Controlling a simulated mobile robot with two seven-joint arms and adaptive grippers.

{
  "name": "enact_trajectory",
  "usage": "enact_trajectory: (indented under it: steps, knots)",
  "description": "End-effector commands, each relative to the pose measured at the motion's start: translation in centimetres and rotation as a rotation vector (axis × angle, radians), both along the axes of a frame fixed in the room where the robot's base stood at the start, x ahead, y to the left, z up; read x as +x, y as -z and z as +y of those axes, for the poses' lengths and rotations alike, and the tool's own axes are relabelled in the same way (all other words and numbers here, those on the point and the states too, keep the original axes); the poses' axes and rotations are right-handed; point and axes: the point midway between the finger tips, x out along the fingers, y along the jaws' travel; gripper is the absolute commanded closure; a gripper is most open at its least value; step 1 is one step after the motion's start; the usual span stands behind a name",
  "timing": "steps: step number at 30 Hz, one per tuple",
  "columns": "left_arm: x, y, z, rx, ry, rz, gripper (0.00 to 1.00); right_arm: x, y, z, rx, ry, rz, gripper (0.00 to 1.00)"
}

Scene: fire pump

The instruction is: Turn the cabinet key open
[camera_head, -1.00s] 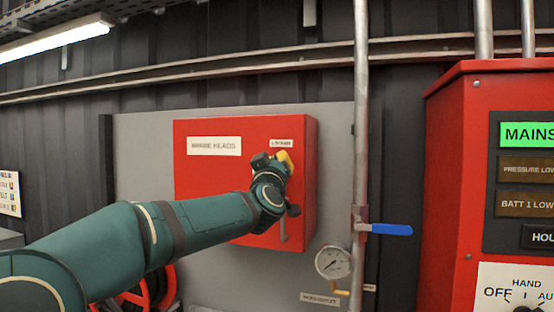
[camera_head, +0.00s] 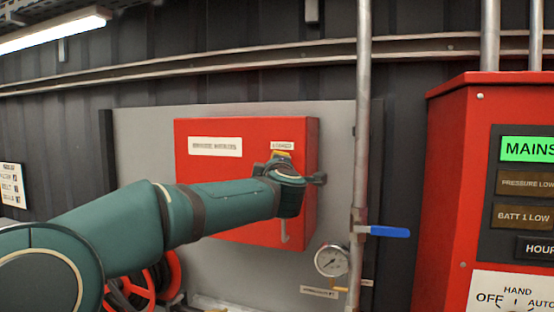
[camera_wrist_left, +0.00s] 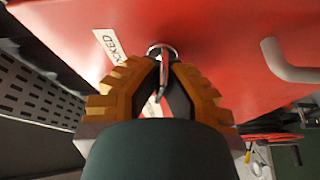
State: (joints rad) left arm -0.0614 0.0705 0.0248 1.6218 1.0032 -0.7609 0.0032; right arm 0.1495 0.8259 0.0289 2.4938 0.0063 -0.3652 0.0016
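The red cabinet (camera_head: 215,170) hangs on a grey panel, its door closed. My left gripper (camera_head: 281,156) is in front of its upper right part, just below a small label. In the left wrist view the yellow-brown fingers of my left gripper (camera_wrist_left: 163,68) point at the red door. A shiny metal ring with a thin key-like piece (camera_wrist_left: 161,53) shows at and between the fingertips. A narrow gap with red behind it shows between the fingers; I cannot tell whether they press on the metal piece. The keyhole is hidden. My right gripper is not in view.
A label ending in "CKED" (camera_wrist_left: 110,46) is beside the fingers. A pale door handle (camera_wrist_left: 288,64) sits to the right; it also shows in the head view (camera_head: 284,232). A vertical pipe (camera_head: 362,130) with a blue lever (camera_head: 390,232) and a gauge (camera_head: 331,260) stand right of the cabinet.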

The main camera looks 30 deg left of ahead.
Motion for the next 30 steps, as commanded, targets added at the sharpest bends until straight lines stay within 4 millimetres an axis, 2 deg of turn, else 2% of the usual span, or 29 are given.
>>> enact_trajectory:
  steps: [3,12,30]
  knots:
    - [0.0,-0.4,0.1,-0.076,-0.001,-0.022,1.00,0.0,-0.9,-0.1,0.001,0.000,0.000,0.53]
    - [-0.1,-0.2,0.1,-0.202,0.000,-0.053,1.00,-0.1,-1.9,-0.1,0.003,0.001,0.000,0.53]
    - [0.0,-0.1,0.1,-0.237,0.000,-0.061,1.00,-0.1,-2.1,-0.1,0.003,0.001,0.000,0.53]
